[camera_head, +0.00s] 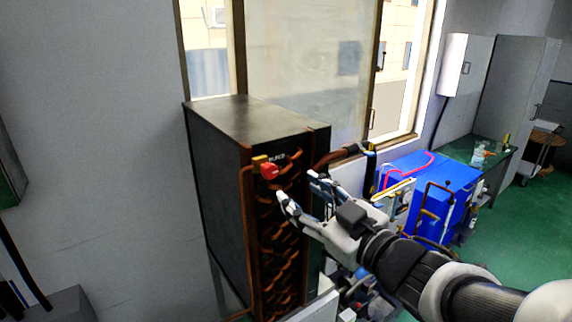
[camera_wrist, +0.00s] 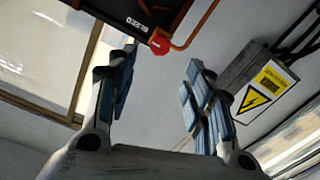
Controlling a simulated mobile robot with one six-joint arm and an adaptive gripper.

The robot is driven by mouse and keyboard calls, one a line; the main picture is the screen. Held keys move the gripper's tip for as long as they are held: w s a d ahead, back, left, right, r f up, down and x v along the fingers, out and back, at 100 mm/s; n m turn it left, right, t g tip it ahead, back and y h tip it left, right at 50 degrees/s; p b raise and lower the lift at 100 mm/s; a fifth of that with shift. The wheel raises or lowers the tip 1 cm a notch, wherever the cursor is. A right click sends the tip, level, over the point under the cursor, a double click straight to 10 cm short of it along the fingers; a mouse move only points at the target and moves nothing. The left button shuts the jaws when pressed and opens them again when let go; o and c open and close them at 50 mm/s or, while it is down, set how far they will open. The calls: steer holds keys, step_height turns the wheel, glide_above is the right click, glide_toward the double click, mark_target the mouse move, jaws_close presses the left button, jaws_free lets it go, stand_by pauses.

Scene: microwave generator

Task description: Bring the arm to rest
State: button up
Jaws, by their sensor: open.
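My gripper (camera_head: 302,196) is open and empty in the head view, in front of the upper part of a tall black cabinet (camera_head: 221,190). Its two fingers also show in the wrist view (camera_wrist: 160,95), spread apart with nothing between them. My arm reaches in from the lower right. A red knob (camera_head: 268,171) on a yellow base sits at the cabinet's upper front, left of the gripper. The red knob shows in the wrist view (camera_wrist: 159,46) beyond the fingertips, apart from them.
Copper-coloured tubes (camera_head: 275,235) run down the cabinet front. A blue machine (camera_head: 420,190) with hoses stands to the right, behind my arm. A grey box with a yellow warning label (camera_wrist: 265,88) shows in the wrist view. Green floor (camera_head: 530,235) is open at the right.

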steer(key=s+d+f+m+g+h+b, duration=0.1)
steer(key=s+d+f+m+h+b, duration=0.25)
steer(key=d+f+h, duration=0.3)
steer(key=s+d+f+m+g+h+b, duration=0.2)
steer(key=s+d+f+m+h+b, duration=0.1)
steer(key=d+f+m+h, duration=0.3)
steer(key=s+a+f+g+y+b, duration=0.1)
steer(key=s+f+g, duration=0.2)
steer(key=s+f, duration=0.3)
steer(key=s+a+f+g+y+b, duration=0.1)
steer(key=s+f+g, duration=0.3)
steer(key=s, duration=0.7)
steer(key=shift+s+a+f+m+b, duration=0.3)
steer(key=shift+f+b, duration=0.35)
steer(key=shift+f, duration=0.3)
steer(key=shift+w+y, duration=0.15)
steer(key=shift+y, duration=0.1)
steer(key=shift+c, duration=0.3)
